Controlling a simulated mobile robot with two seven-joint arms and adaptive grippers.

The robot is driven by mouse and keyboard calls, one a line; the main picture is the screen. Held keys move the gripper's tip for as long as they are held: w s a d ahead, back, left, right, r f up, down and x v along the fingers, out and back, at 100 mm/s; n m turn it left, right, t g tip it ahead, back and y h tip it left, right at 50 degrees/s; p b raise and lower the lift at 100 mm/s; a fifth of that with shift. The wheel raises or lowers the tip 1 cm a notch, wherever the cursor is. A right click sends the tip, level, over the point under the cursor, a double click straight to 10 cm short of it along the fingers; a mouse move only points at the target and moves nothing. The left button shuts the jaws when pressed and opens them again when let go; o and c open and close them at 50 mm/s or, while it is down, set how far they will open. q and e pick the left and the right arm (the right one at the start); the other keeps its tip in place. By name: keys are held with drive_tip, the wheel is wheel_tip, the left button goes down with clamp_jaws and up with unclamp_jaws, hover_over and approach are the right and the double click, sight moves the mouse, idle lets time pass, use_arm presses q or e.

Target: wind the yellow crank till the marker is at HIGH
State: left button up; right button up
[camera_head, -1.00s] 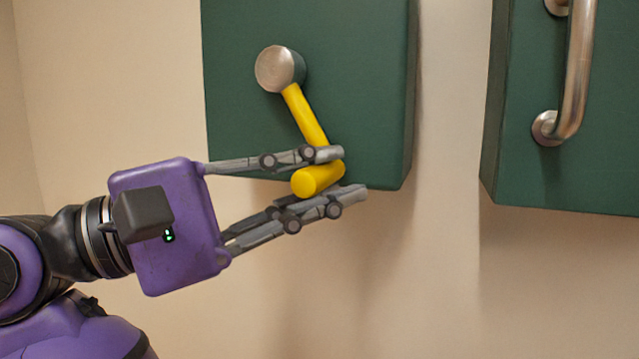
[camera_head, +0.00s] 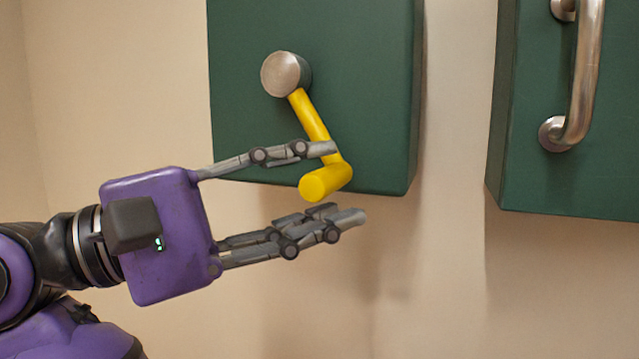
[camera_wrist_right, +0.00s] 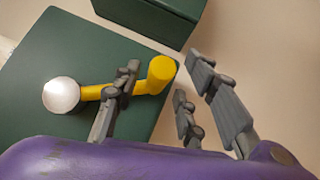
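The yellow crank (camera_head: 312,118) is on the front of a green box (camera_head: 365,80), fixed to a round metal hub (camera_head: 282,73). Its arm slants down to the right and ends in a stubby yellow handle (camera_head: 324,181) that sticks out. My right gripper (camera_head: 336,184) is open, with one finger above the handle, over the crank arm, and the other below with a clear gap. The right wrist view also shows the handle (camera_wrist_right: 161,73) between the spread fingers. No marker or HIGH label shows in any view. My left gripper is out of view.
A second green box (camera_head: 570,180) with a curved metal handle (camera_head: 581,75) is on the wall to the right, with a gap of bare wall (camera_head: 455,130) between the boxes. The wall below the boxes is clear.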

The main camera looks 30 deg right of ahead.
drive_tip(key=w+a+f, duration=0.1)
drive_tip(key=a+f, duration=0.1)
drive_tip(key=a, duration=0.9)
